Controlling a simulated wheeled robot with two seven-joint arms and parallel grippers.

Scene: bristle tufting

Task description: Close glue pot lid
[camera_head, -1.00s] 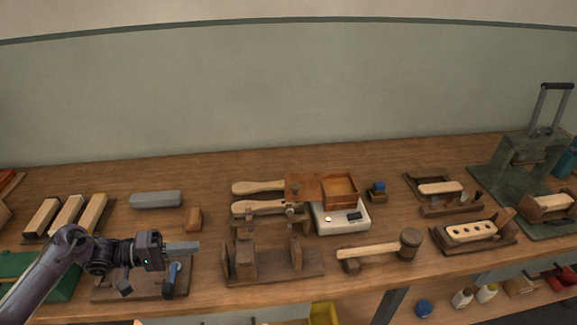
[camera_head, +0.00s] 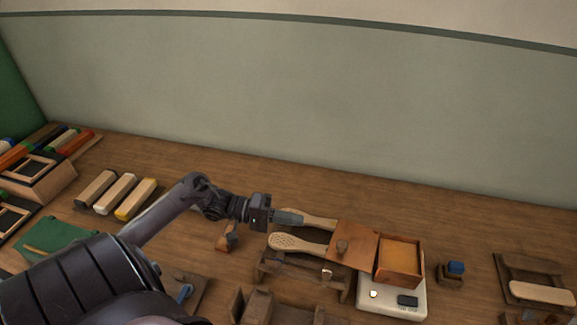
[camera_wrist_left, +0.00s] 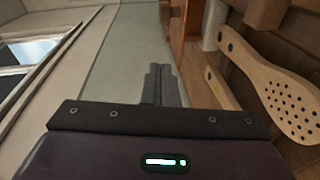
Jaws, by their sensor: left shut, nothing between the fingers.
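The square open box (camera_head: 400,262), which I take to be the glue pot, sits on a white scale (camera_head: 388,300) at the right of the head view. Its brown lid (camera_head: 358,238) is swung open to the left, with a round knob (camera_head: 342,247) on it. My left gripper (camera_head: 299,218) is shut and empty, left of the lid and apart from it, over or beside the wooden brush handles. Its closed fingers show in the left wrist view (camera_wrist_left: 161,85). My right gripper is not in view.
A perforated brush (camera_head: 290,243) and another wooden handle (camera_head: 318,222) lie just left of the lid. A wooden fixture (camera_head: 300,272) stands in front. A small blue-topped block (camera_head: 455,268) is right of the scale. The table behind the box is clear.

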